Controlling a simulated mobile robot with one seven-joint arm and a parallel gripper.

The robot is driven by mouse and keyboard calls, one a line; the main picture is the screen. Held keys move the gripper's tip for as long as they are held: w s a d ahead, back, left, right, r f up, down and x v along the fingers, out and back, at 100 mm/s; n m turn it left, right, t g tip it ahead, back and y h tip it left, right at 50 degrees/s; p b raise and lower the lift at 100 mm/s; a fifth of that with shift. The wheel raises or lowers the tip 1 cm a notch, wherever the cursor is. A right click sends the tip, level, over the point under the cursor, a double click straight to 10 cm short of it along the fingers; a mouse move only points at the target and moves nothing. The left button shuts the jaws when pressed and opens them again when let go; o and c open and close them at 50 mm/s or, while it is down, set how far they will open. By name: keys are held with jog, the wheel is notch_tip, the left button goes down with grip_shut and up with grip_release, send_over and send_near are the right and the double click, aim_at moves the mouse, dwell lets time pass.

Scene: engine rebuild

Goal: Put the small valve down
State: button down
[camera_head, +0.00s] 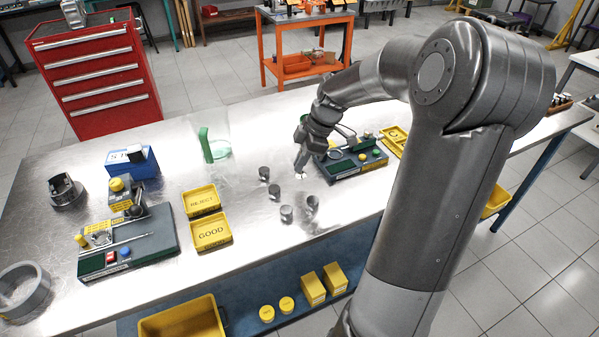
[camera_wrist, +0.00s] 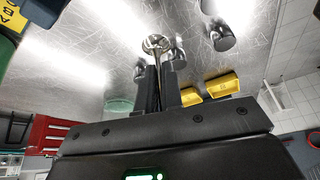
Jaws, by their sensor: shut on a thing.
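My gripper (camera_head: 301,163) is shut on the small valve (camera_wrist: 157,43), above the middle of the steel workbench. In the wrist view the valve's thin stem runs between the two fingers (camera_wrist: 159,88) and its round metal head is out past the fingertips. In the head view the valve (camera_head: 301,177) is only a small bright spot under the fingers. I cannot tell whether it touches the bench top.
Several grey metal cups (camera_head: 286,213) stand close below and left of my gripper. A tool station (camera_head: 350,160) is just right. Yellow REJECT (camera_head: 201,201) and GOOD (camera_head: 211,233) trays lie left, beyond them another station (camera_head: 128,250). Bare bench lies between the trays and cups.

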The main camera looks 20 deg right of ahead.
jog(key=shift+w+a+f, duration=0.15)
jog(key=shift+f, duration=1.95)
jog(key=shift+f, duration=0.15)
jog(key=c, duration=1.6)
grip_release()
